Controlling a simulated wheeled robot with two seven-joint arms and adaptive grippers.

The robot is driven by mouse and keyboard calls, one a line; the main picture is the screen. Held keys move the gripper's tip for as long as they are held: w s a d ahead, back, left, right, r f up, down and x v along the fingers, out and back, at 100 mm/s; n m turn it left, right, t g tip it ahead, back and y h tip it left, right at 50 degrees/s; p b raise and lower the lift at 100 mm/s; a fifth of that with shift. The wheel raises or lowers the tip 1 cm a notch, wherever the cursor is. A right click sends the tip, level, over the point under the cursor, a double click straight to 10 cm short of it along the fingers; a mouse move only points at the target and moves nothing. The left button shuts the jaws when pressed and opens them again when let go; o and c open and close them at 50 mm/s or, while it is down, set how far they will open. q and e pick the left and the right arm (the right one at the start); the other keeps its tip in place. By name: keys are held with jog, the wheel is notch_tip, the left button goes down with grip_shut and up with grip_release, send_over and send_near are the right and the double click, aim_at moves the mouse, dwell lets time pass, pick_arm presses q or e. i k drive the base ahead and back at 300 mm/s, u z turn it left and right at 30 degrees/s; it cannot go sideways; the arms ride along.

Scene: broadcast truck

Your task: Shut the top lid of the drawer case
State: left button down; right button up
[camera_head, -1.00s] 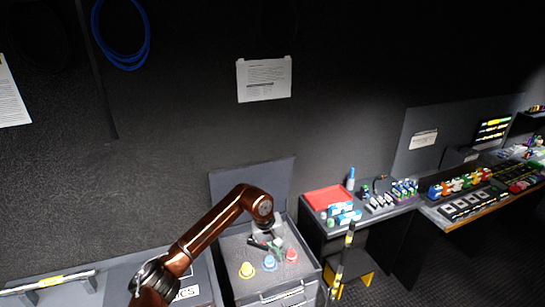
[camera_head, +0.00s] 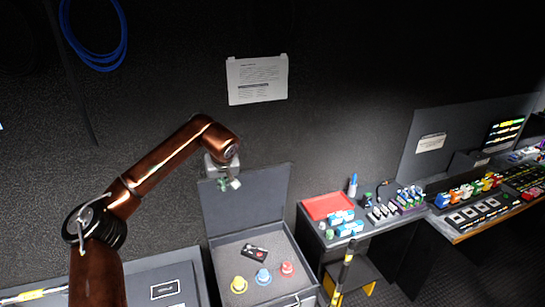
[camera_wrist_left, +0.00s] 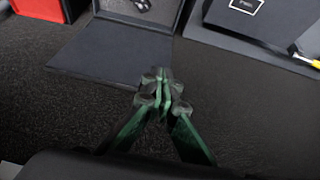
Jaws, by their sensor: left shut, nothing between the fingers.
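The drawer case (camera_head: 296,295) stands at the lower middle of the head view, with its dark grey top lid (camera_head: 245,207) raised upright against the wall side. The open top shows a yellow knob (camera_head: 239,284), a blue knob (camera_head: 262,277), a red knob (camera_head: 287,268) and a small black item (camera_head: 254,253) inside. My left gripper (camera_head: 228,184) is shut and empty, at the lid's upper edge in the head view. In the left wrist view the green fingers (camera_wrist_left: 163,78) overlap the edge of the lid (camera_wrist_left: 100,52); contact cannot be told. My right gripper is not in view.
A desk with a red tray (camera_head: 328,205) and small bottles stands right of the case. A striped pole (camera_head: 344,270) rises in front of it. Another dark case (camera_head: 185,268) lies to the left. A paper sheet (camera_head: 257,79) hangs on the wall above the lid.

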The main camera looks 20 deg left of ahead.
aim_at(261, 196)
jog(key=i, duration=1.55)
